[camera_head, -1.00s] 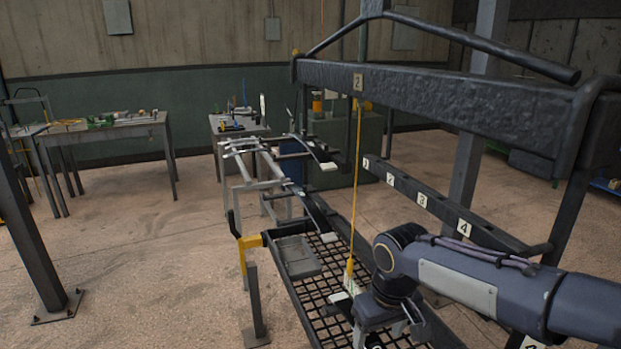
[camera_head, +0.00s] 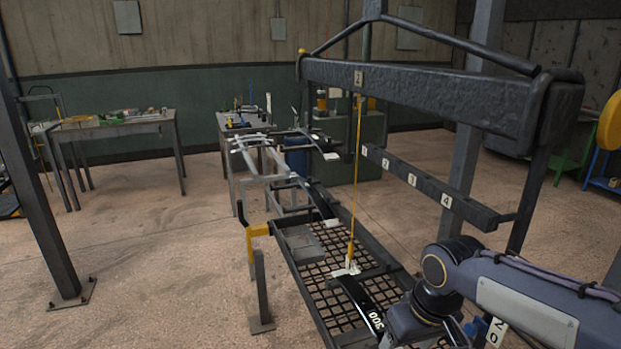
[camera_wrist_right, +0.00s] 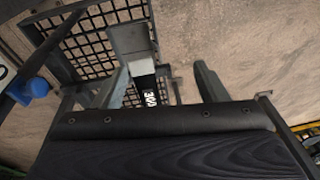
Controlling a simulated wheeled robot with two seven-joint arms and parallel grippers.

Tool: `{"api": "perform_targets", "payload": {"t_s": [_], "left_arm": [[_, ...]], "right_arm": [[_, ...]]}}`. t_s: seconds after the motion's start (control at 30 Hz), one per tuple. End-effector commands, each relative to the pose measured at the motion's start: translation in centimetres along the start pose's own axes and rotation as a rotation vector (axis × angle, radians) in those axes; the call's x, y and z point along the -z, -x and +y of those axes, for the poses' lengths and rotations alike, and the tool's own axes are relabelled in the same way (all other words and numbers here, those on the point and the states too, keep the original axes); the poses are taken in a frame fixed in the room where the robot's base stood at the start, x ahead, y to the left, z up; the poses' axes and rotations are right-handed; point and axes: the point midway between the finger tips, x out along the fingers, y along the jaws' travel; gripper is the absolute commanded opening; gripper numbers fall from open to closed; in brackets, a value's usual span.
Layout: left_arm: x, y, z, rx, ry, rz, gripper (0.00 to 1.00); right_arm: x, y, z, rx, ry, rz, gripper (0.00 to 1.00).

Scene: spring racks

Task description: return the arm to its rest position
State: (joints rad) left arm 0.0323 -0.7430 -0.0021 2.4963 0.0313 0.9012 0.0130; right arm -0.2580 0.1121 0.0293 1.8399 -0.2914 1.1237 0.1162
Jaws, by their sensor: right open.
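My right arm (camera_head: 500,290) comes in from the lower right of the head view, bent over the near end of the mesh rack. In the right wrist view my right gripper (camera_wrist_right: 161,75) is open, its two grey fingers apart with nothing gripped. Beyond and between the fingers is a black leaf spring marked 300 (camera_wrist_right: 148,92). The spring also shows in the head view (camera_head: 362,301), on the mesh by the lower end of a yellow line (camera_head: 356,190). My gripper's fingertips are not clear in the head view. My left gripper is not in view.
The mesh rack (camera_head: 318,318) lies under a heavy dark beam (camera_head: 430,92) and a numbered rail (camera_head: 430,188). Open floor lies left; a grey post (camera_head: 40,190) stands there.

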Motion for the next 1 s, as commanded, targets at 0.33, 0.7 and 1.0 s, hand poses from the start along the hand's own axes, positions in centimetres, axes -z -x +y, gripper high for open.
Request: {"api": "perform_targets", "payload": {"t_s": [0.33, 0.7, 1.0], "left_arm": [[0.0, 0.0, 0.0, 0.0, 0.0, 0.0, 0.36], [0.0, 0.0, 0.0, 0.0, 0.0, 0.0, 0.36], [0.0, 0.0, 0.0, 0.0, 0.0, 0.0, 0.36]], "right_arm": [[-8.4, 2.2, 1.6, 0.094, -0.172, 0.139, 0.66], [-17.3, 0.7, -0.2, 0.186, -0.386, 0.346, 0.66], [-17.8, 0.4, -0.4, 0.192, -0.401, 0.362, 0.66]]}}
